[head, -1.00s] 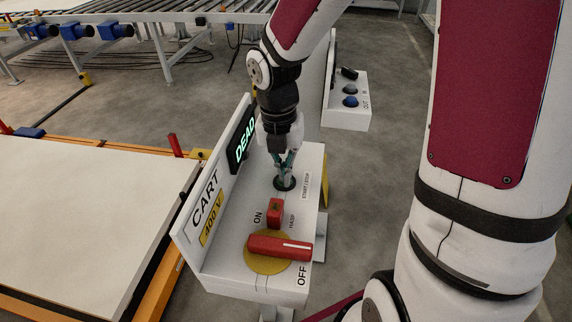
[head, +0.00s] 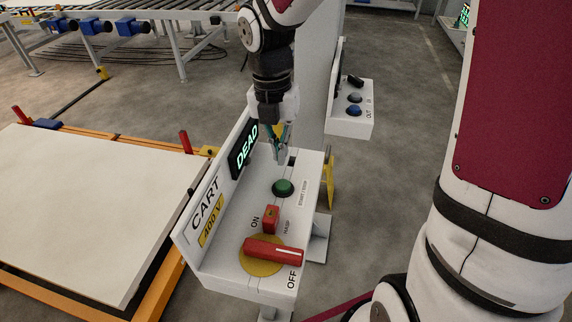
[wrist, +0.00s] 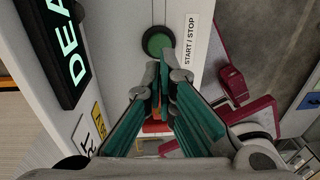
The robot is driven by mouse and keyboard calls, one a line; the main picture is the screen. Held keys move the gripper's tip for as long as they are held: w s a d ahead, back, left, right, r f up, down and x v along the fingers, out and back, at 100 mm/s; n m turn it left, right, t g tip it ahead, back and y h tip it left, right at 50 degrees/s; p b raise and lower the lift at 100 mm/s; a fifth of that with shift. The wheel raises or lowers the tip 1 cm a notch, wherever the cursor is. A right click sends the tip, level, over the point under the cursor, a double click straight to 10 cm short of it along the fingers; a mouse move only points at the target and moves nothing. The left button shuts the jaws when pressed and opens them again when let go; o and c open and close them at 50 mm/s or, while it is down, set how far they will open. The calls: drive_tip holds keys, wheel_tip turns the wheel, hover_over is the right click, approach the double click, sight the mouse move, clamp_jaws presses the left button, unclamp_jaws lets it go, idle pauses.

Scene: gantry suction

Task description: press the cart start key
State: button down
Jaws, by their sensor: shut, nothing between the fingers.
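The cart start key is a round green button (head: 283,187) in a dark ring on the white cart panel (head: 222,268), beside the START / STOP label. It also shows in the wrist view as a green button (wrist: 158,41). My gripper (head: 280,160) is shut and empty, with its fingertips above and just beyond the button in the head view. In the wrist view my gripper (wrist: 166,58) points at the panel, its tips close to the button's lower edge in the picture. I cannot tell the exact gap. The cart display (head: 244,148) reads DEAD in green.
A red rotary handle (head: 273,252) lies across a yellow disc, between ON and OFF labels. A red hasp block (head: 271,219) stands between handle and button. The panel's upright wall carries the display. Another panel with IN and OUT buttons (head: 350,121) stands behind to the right.

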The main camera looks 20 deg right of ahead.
drive_tip(key=shift+w+r, duration=0.2)
drive_tip(key=shift+r, duration=2.2)
drive_tip(key=s+d+r+m+t, duration=0.1)
drive_tip(key=s+r+m+t, duration=0.2)
drive_tip(key=m, duration=1.1)
drive_tip(key=s+d+r+m+t, duration=0.2)
drive_tip(key=s+r+m, duration=0.5)
drive_tip(key=s+m, duration=0.6)
drive_tip(key=shift+s+d+m+t+y, duration=0.3)
drive_tip(key=shift+m+t, duration=0.4)
drive_tip(key=shift+m, duration=0.4)
drive_tip(key=shift+a, duration=0.15)
